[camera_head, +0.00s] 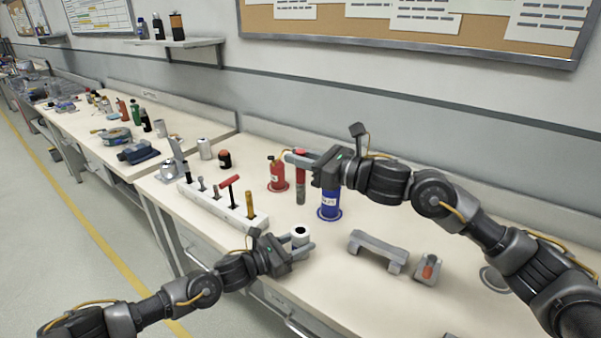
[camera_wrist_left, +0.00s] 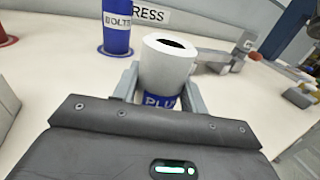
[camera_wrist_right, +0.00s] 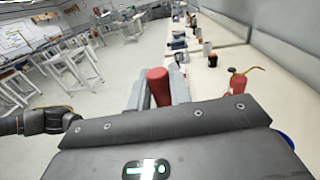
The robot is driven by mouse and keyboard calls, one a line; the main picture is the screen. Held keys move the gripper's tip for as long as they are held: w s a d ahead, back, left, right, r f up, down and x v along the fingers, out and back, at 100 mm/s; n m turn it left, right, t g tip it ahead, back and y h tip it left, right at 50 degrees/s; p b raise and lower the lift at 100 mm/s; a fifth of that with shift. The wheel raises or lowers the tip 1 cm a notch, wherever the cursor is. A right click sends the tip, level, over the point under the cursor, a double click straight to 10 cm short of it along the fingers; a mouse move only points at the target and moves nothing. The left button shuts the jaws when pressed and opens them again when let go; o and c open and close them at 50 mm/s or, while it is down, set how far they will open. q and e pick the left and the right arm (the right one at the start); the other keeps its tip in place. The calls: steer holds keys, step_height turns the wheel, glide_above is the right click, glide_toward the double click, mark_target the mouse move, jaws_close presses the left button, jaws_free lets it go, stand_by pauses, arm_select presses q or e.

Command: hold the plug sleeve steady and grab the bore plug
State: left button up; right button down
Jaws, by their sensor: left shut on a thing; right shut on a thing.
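The plug sleeve (camera_head: 299,231) is a white cylinder with a dark open bore on top. In the left wrist view the sleeve (camera_wrist_left: 165,70) shows a blue label, partly hidden by my gripper. My left gripper (camera_head: 299,246) is shut around it near the table's front edge, and it stands roughly upright. My right gripper (camera_head: 300,162) is shut on the bore plug (camera_head: 300,193), which has a red upper part and a grey lower part and hangs upright. Its red top (camera_wrist_right: 158,86) shows between the fingers in the right wrist view. The plug is apart from the sleeve, farther back.
A red can (camera_head: 277,175) and a blue bolts container (camera_head: 329,204) stand near the right gripper. A white rack (camera_head: 216,203) with several tools lies at left. A grey bridge-shaped block (camera_head: 378,249) and a small grey holder (camera_head: 427,268) are at right.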

steer(key=shift+r, duration=0.15)
arm_select(q)
steer(key=o, duration=1.1)
steer(key=shift+c, duration=0.2)
